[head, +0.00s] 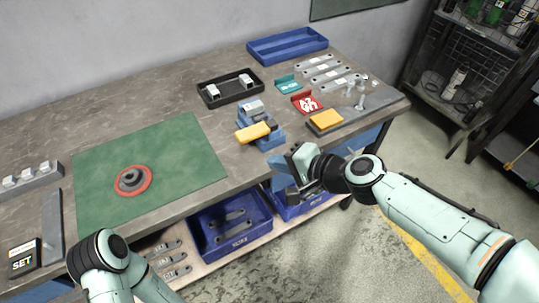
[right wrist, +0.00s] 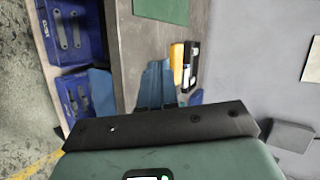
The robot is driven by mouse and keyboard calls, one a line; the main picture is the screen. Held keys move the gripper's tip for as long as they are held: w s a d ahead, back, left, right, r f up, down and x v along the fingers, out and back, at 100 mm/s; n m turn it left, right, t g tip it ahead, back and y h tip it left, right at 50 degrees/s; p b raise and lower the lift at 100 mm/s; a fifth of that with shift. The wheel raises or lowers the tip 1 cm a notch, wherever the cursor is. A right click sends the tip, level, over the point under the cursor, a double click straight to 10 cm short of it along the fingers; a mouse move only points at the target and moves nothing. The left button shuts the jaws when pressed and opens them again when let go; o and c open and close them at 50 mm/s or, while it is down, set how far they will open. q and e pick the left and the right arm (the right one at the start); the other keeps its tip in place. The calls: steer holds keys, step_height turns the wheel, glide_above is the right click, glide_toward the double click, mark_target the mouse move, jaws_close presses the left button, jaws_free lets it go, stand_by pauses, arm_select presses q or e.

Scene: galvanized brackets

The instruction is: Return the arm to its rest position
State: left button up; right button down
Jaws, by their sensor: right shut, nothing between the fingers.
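My right arm reaches in from the right in the head view. My right gripper (head: 281,174) is at the bench's front edge, in front of the blue fixture (head: 262,125) with a yellow block (head: 252,132). It is shut and holds nothing. In the right wrist view, the gripper's dark mount fills the lower part, and the bench (right wrist: 137,45) shows beyond it. My left arm shows only as a link at the lower left of the head view; its gripper is out of view.
A green mat (head: 190,150) bears a red-ringed dark part (head: 133,180). A black tray (head: 205,101), a blue tray (head: 290,57), a red bin (head: 306,103) and grey brackets (head: 325,69) lie at the back. Blue crates (head: 205,243) stand on the lower shelf. Floor at right is open.

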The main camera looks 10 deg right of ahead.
steer(key=s+d+f+n+g+h+p, duration=0.1)
steer(key=s+d+f+g+h+p, duration=0.15)
steer(key=f, duration=1.05)
steer(key=s+d+f+g+h+p, duration=0.2)
steer(key=s+d+f+g+p, duration=0.15)
steer(key=f, duration=0.95)
steer(key=s+f+n+g+p, duration=0.1)
steer(key=s+f+n+p, duration=0.1)
steer(key=s+f, duration=0.4)
steer(key=s+f+n+g+p, duration=0.2)
steer(key=s+f+p, duration=0.2)
steer(key=s, duration=1)
steer(key=shift+s+f, duration=0.2)
steer(key=shift+f, duration=0.75)
steer(key=shift+d, duration=0.1)
